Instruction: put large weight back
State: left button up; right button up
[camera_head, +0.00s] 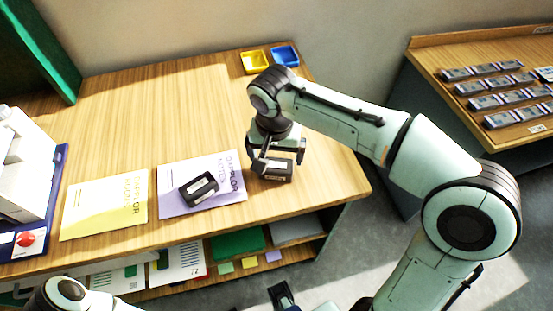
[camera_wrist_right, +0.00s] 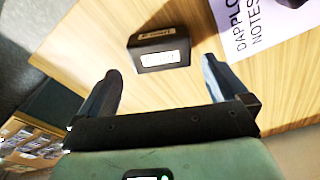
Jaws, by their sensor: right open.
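One black block with a white label (camera_head: 276,173), seemingly a weight, sits on the bare wood to the right of the purple sheet. It also shows in the right wrist view (camera_wrist_right: 160,48). My right gripper (camera_head: 277,152) is above it, pointing down, with fingers (camera_wrist_right: 163,85) spread apart. In the wrist view the block lies ahead of the fingertips, with nothing held between them. A second black labelled block (camera_head: 199,188) lies tilted on the purple sheet (camera_head: 228,190). I cannot tell which is larger. A dark part, seemingly my left gripper (camera_head: 283,295), shows at the bottom edge.
A yellow sheet (camera_head: 103,206) lies left of the purple one. A white device on a blue base (camera_head: 45,215) stands at far left. Yellow (camera_head: 254,61) and blue (camera_head: 285,56) trays are at the back. The table's (camera_head: 150,120) back middle is clear.

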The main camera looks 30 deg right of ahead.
aim_at(276, 169)
notch_tip(276, 169, up, 6)
jog(key=p, duration=0.1)
jog(key=shift+s+a, duration=0.2)
jog(key=shift+s, duration=0.1)
dwell(0.3)
